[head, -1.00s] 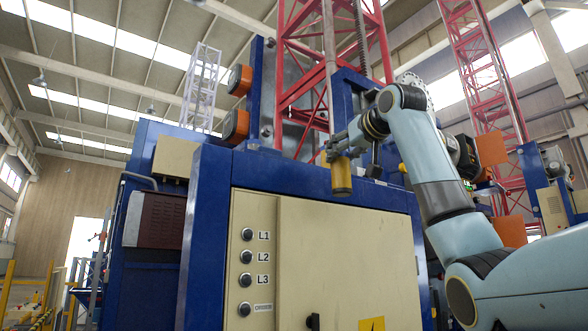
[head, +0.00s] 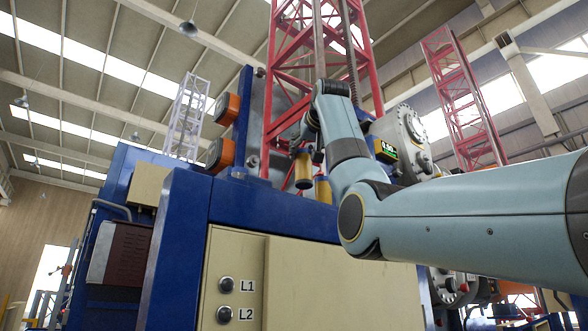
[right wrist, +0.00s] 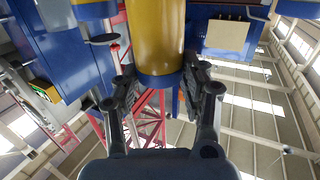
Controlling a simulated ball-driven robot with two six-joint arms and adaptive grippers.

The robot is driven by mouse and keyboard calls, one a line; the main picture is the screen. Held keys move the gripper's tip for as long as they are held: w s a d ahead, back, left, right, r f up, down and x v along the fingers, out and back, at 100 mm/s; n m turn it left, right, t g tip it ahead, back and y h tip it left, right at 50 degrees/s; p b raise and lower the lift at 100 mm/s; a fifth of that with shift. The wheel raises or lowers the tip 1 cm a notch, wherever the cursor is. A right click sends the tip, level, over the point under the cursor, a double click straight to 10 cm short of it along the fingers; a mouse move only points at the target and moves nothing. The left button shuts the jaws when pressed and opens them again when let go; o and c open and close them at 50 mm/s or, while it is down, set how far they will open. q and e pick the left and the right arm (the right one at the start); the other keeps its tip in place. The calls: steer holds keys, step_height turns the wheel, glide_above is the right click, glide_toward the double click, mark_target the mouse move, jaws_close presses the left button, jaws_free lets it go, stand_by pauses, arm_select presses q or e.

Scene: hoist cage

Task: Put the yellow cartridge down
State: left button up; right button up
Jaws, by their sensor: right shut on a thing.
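The yellow cartridge (head: 303,172) hangs upright below my right gripper (head: 304,148), above and beyond the blue top edge of the cabinet. In the right wrist view the yellow cartridge (right wrist: 156,38), with its dark blue end band, sits between the two fingers of my right gripper (right wrist: 160,88). The fingers are shut on it from both sides. My left gripper is not in view.
The blue and cream cabinet (head: 320,285) with buttons L1 and L2 fills the front. A red lattice mast (head: 290,75) rises close behind the cartridge. Orange-faced units (head: 227,108) are fixed on the blue post at left. A grey round flanged part (head: 408,135) is at right.

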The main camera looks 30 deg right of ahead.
mark_target(296, 169)
steer(key=f, duration=0.1)
steer(key=w+a+f+p, duration=0.1)
steer(key=f, duration=0.1)
steer(key=a+f, duration=0.1)
steer(key=f, duration=0.1)
steer(key=shift+w+p, duration=0.2)
steer(key=shift+p, duration=0.1)
steer(key=shift+d+f, duration=0.1)
steer(key=shift+f, duration=0.15)
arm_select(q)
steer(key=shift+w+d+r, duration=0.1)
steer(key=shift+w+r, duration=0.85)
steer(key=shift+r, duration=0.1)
arm_select(e)
steer(key=shift+s, duration=0.15)
steer(key=shift+f, duration=0.1)
steer(key=o, duration=1.3)
